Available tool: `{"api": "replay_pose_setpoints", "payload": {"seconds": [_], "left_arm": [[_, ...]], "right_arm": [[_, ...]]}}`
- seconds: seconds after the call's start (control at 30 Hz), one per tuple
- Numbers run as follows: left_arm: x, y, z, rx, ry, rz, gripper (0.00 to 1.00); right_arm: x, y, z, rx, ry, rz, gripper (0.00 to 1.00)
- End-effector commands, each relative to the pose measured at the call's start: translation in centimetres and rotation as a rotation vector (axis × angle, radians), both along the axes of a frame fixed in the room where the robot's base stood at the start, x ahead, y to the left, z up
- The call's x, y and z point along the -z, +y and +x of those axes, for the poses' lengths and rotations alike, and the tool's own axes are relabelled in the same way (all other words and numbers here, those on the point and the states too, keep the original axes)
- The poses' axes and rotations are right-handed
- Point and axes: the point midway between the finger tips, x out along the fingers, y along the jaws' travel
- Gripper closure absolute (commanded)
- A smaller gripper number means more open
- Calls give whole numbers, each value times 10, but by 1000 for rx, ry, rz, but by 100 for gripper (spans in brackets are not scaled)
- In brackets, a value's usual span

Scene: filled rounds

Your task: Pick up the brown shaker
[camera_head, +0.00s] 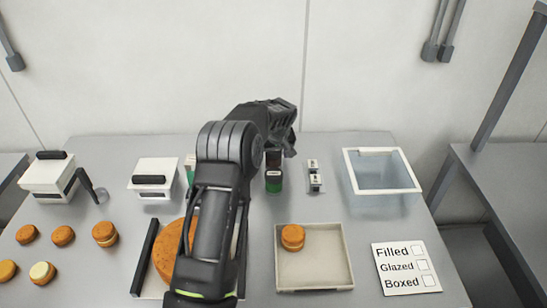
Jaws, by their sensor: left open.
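A dark brown shaker (273,158) stands toward the back middle of the table, partly hidden by my arm and by a shaker with a green lower part (274,182) in front of it. My left gripper (289,148) is over the back of the table, just above and to the right of the brown shaker. Its jaws are open, but the fingertips are hard to make out. I cannot tell whether they touch the shaker. My right gripper is not in view.
A beige tray (314,288) holding an orange-brown round stands at front right of my arm. A clear bin (385,186) is at back right, and a small two-part stand (315,176) is close right of the shakers. White boxes and several rounds are at left.

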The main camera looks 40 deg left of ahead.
Motion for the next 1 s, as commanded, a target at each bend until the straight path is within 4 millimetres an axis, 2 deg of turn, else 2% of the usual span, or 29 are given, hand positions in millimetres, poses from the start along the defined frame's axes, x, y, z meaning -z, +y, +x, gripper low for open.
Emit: {"api": "replay_pose_setpoints", "payload": {"seconds": [0.27, 1.0], "left_arm": [[0, 0, 0, 0, 0, 0, 25], [0, 0, 0, 0, 0, 0, 85]], "right_arm": [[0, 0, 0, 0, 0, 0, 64], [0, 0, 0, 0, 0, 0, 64]]}}
